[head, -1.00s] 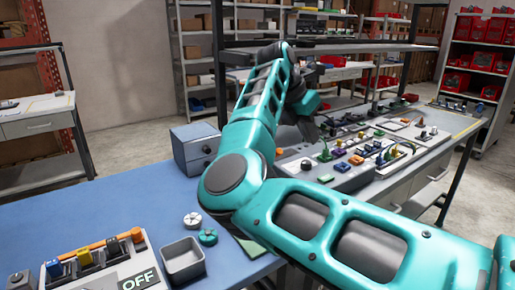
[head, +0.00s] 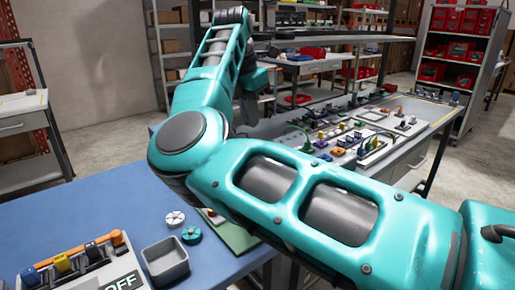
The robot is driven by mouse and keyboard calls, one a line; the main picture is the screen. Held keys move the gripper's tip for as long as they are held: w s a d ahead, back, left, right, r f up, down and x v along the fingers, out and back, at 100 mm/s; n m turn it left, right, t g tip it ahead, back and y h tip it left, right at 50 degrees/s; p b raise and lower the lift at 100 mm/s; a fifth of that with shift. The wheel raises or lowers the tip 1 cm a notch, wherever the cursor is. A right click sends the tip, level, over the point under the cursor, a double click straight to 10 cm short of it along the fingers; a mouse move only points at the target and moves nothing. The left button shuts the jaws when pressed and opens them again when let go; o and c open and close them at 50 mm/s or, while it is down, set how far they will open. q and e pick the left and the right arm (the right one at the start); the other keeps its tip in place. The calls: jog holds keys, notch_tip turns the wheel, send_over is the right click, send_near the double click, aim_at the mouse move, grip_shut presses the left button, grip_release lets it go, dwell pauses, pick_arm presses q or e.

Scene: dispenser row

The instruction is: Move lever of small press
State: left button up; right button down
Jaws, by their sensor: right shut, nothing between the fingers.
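My right arm crosses the view from the lower right, bends at the left and reaches up and back. My right gripper (head: 246,112) is the dark part hanging at the far end of the arm; its fingers are small and partly hidden behind my arm, and it looks shut and empty. It is over or near the long bench (head: 420,165) full of small devices; I cannot tell whether it touches anything. I cannot pick out the small press or its lever for certain; my arm hides part of the bench. My left gripper is not in view.
On the blue table (head: 95,205) at the lower left stand a lever panel (head: 85,262) marked OFF, a grey open bin (head: 165,262), and white (head: 175,219) and green (head: 191,235) knobs. Red bins fill a shelf (head: 455,60) at the back right.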

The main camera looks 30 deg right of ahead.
jog(key=b+x, duration=0.3)
jog(key=x, duration=0.3)
jog(key=shift+f, duration=0.1)
jog(key=b+x, duration=0.2)
jog(key=x, duration=0.1)
jog(key=shift+a+f, duration=0.25)
jog(key=shift+a, duration=0.05)
jog(key=shift+s+a+r+b, duration=0.2)
jog(key=shift+a+b, duration=0.25)
jog(key=shift+s+a+r+b, duration=0.15)
jog(key=shift+a+r+b, duration=0.05)
jog(key=shift+a+b, duration=0.25)
jog(key=shift+s+a+r+b, duration=0.15)
jog(key=shift+s+a+b, duration=0.05)
jog(key=shift+a+b, duration=0.25)
